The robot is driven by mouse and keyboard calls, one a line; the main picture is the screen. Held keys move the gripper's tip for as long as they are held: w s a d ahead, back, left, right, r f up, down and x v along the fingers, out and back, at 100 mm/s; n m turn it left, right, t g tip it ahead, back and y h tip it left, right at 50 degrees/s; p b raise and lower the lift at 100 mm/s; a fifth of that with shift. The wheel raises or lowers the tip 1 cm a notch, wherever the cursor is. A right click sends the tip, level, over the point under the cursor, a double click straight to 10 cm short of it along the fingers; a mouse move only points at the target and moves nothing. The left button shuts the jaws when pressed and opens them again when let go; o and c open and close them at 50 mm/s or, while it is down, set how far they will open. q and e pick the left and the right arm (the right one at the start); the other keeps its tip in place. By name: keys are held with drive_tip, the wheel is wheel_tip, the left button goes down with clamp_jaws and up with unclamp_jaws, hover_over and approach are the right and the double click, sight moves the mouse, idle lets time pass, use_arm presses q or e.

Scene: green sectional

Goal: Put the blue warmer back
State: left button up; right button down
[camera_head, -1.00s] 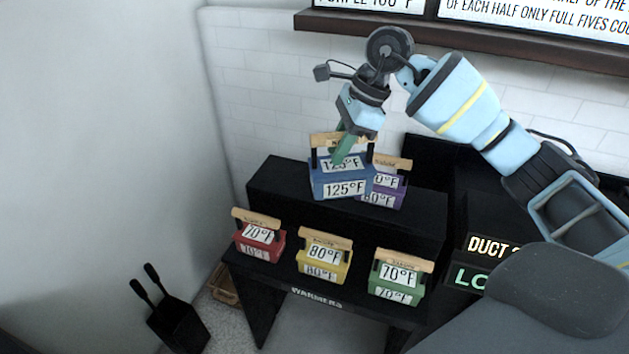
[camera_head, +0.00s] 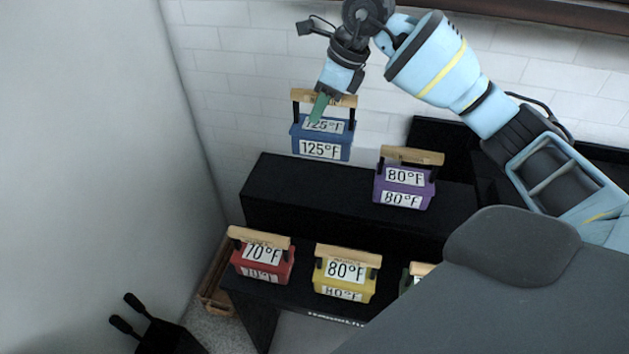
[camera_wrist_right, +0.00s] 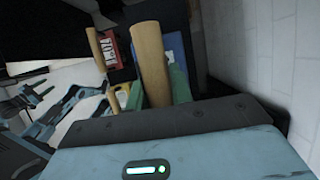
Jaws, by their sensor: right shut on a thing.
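The blue warmer (camera_head: 321,138) is a small box with a wooden handle and two 125°F labels. It hangs above the left part of the black upper shelf (camera_head: 290,188) in the head view. My right gripper (camera_head: 319,104) is shut on its handle from above. In the right wrist view the wooden handle (camera_wrist_right: 151,62) lies between the green fingers of my right gripper (camera_wrist_right: 157,88), with the blue body (camera_wrist_right: 174,48) partly hidden behind it. Whether the warmer's underside touches the shelf cannot be told.
The purple 80°F warmer (camera_head: 404,184) stands on the upper shelf to the right. The red (camera_head: 263,262) and yellow (camera_head: 345,276) warmers stand on the lower shelf, with a green one (camera_head: 405,282) mostly hidden by my body. The upper shelf's left part is clear. A white brick wall rises behind.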

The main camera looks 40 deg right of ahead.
sight(323, 125)
drive_tip(key=shift+s+r, duration=0.1)
drive_tip(key=shift+r, duration=0.15)
drive_tip(key=shift+f, duration=0.35)
use_arm(q)
drive_tip(key=shift+s, duration=0.35)
use_arm(e)
drive_tip(key=shift+f, duration=2.8)
use_arm(q)
drive_tip(key=shift+w, duration=0.1)
use_arm(e)
drive_tip(key=shift+f, duration=1.85)
drive_tip(key=shift+f, duration=0.15)
drive_tip(key=c, duration=1.3)
unclamp_jaws()
drive_tip(key=shift+f, duration=0.1)
drive_tip(key=shift+o, duration=0.2)
